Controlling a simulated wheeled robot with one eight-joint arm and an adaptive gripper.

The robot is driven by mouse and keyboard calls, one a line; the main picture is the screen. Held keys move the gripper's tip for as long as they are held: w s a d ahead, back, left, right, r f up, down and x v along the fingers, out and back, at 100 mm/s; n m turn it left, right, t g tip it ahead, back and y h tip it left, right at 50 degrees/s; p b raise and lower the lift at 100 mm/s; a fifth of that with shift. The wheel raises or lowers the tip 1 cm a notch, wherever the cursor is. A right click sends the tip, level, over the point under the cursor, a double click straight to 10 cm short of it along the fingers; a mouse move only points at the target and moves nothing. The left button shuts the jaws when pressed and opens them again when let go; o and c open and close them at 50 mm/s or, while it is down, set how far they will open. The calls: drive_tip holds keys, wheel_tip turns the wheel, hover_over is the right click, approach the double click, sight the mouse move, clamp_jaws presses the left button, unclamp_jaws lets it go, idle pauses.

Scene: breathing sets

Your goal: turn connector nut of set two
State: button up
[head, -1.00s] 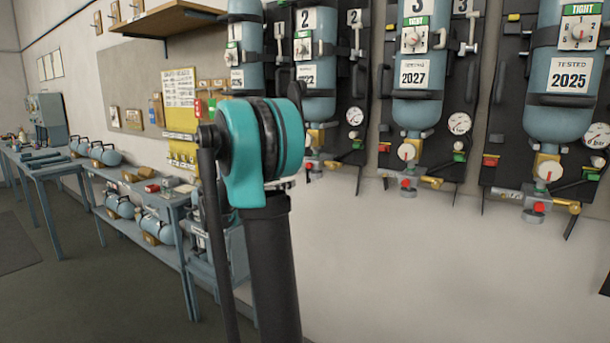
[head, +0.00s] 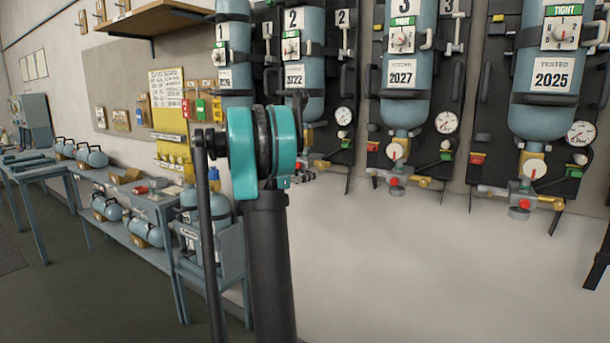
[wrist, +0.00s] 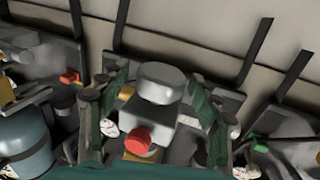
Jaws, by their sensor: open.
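Set two is a blue-grey cylinder (head: 294,80) marked 2 on a dark backplate. Its lower fittings are mostly hidden behind my teal arm joint in the head view. A bit of my gripper (head: 303,178) shows just right of that joint, below the set. In the wrist view my gripper (wrist: 160,100) is open, with a green finger on each side of a fitting. Between them are a grey round piece (wrist: 162,74), a grey block and a red button (wrist: 138,140). I cannot tell which part is the connector nut, or whether a finger touches it.
Set three (head: 404,105) and a set marked 2025 (head: 547,95) hang to the right, with gauges and brass fittings. Set one (head: 234,90) is at the left. A bench (head: 150,200) with cylinders stands left. The wall below the sets is clear.

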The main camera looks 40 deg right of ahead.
drive_tip(key=shift+d, duration=0.1)
drive_tip(key=c, duration=1.2)
drive_tip(key=shift+n+t, duration=0.3)
drive_tip(key=shift+t, duration=0.1)
drive_tip(key=n+t+y, duration=0.1)
drive_tip(key=n+t, duration=0.1)
drive_tip(key=t, duration=0.1)
drive_tip(key=n+t+y, duration=0.2)
drive_tip(key=n+t, duration=0.1)
drive_tip(key=t, duration=0.1)
drive_tip(key=shift+s+t+y, duration=0.15)
drive_tip(key=shift+t+y, duration=0.15)
drive_tip(key=shift+n+t+y, duration=1.2)
drive_tip(key=shift+n+t, duration=0.1)
drive_tip(key=shift+n+t+y, duration=0.3)
drive_tip(key=shift+y, duration=0.1)
drive_tip(key=shift+n+t+y, duration=1.2)
drive_tip(key=shift+n+y, duration=0.5)
drive_tip(key=shift+y, duration=0.4)
